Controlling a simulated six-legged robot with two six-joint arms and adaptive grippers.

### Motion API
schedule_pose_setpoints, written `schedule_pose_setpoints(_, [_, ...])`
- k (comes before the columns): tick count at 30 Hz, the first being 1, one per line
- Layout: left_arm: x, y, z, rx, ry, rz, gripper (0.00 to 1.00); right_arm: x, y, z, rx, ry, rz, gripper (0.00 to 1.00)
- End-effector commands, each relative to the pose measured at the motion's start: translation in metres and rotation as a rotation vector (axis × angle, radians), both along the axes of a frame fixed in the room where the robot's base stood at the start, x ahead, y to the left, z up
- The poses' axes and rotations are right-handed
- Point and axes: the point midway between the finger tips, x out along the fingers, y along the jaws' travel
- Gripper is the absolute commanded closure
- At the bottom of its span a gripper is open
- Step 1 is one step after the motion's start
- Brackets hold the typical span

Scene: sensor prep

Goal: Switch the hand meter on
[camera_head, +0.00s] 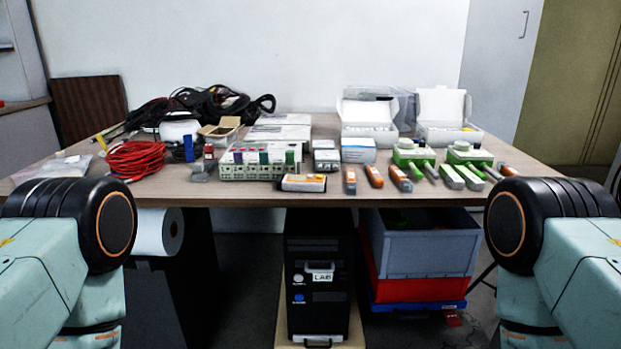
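A white and orange hand-held device (303,183) lies sideways at the front edge of the table and may be the hand meter. Several slim orange and grey hand-held devices lie to its right, among them one pointing at the front edge (400,179); I cannot tell for sure which is the hand meter. No switch or display state can be read at this size. Only the upper links of my two arms show, at the lower left and lower right. Both grippers are out of view.
The wooden table (240,192) carries red cable coils (135,158), black cables (205,105), a green and white module rack (260,165), open white boxes (442,110) and green-topped devices (468,152). Below stand a black computer case (317,270) and grey crate (422,245).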

Motion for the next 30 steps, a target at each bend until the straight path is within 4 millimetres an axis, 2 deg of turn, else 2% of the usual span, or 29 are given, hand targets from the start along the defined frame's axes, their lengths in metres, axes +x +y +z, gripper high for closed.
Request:
schedule_pose_setpoints(4, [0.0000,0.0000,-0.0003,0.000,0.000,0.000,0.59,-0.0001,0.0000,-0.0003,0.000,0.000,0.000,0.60])
schedule_pose_setpoints(18, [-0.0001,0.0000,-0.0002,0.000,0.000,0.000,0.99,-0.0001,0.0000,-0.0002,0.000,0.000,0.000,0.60])
schedule_pose_setpoints(30, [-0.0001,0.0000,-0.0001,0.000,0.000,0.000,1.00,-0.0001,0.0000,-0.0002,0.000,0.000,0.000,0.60])
